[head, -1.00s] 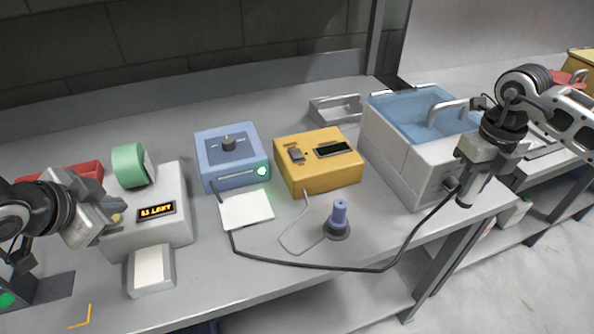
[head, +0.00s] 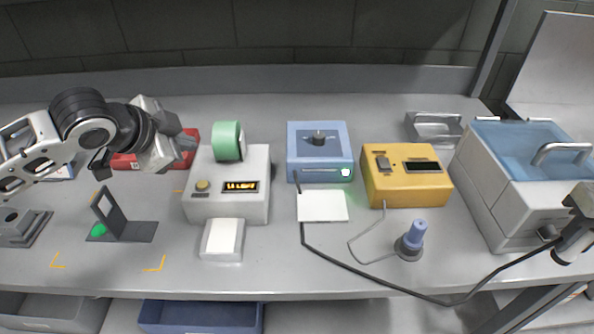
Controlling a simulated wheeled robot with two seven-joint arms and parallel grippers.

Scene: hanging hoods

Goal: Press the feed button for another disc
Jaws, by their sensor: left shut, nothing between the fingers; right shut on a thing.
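The grey dispenser (head: 250,209) carries a green roll (head: 227,141), a round tan button (head: 203,186) and a lit amber display (head: 241,187) too small to read surely. In front of it is a small tray with a white top (head: 223,237); I cannot make out a disc on it. My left gripper (head: 184,146) is shut and empty, raised to the left of the dispenser's roll, apart from the button. My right gripper (head: 570,242) is at the right edge, partly cut off, shut on a dark cabled tool (head: 549,233) whose shape is mostly hidden.
A blue box (head: 318,160) with a knob and a yellow box (head: 406,188) stand centrally, with a white pad (head: 322,206) and a blue-handled tool (head: 412,238) in front. A black cable crosses the front. A dark bracket (head: 123,227) stands left; a blue-lidded basin (head: 515,175) stands right.

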